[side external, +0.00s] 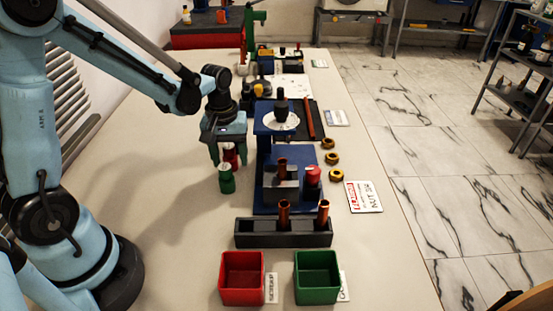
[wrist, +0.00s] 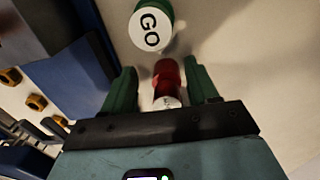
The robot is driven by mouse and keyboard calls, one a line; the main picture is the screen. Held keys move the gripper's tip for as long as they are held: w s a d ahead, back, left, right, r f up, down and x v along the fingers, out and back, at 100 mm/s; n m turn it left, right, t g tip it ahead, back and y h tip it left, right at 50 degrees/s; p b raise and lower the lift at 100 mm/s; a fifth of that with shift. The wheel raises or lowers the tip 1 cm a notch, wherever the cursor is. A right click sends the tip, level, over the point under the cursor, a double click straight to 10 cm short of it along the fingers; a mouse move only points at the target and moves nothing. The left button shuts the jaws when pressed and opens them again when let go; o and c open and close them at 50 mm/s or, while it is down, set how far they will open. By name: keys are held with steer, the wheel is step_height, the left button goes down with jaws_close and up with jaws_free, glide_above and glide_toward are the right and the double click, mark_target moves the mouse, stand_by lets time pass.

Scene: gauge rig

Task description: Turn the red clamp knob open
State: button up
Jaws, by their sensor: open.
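The red clamp knob (side external: 313,174) sits at the right front of the blue gauge rig (side external: 270,204) in the side view. I cannot make it out in the wrist view. My gripper (side external: 229,157) is left of the rig, apart from the knob. Its green fingers (wrist: 161,78) are open. A red cylinder with a white end (wrist: 166,82) stands between them, with a gap visible on each side; it also shows in the side view (side external: 231,154). A green cylinder with a white "GO" face (wrist: 152,28) is just beyond the fingertips.
The rig's blue column and dial (side external: 281,122) rise between my gripper and the brass rings (side external: 332,158). A dark rack (side external: 260,236) with two copper-coloured cylinders stands in front. Red (side external: 242,293) and green (side external: 317,293) bins are nearer. The table left of my gripper is clear.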

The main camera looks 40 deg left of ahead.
steer(key=d+r+m, duration=0.1)
steer(key=r, duration=0.1)
steer(key=s+d+r+m+t, duration=0.1)
steer(key=r, duration=0.1)
steer(key=s+d+r+t, duration=0.1)
steer(key=r, duration=0.1)
steer(key=shift+s+m, duration=0.15)
steer(key=shift+m, duration=0.25)
steer(key=s+d+r+m+t, duration=0.3)
steer(key=s+r+m+t, duration=0.1)
steer(key=r+m, duration=0.1)
steer(key=shift+s+m+t, duration=0.15)
steer(key=shift+m+t, duration=0.25)
steer(key=shift+m, duration=0.2)
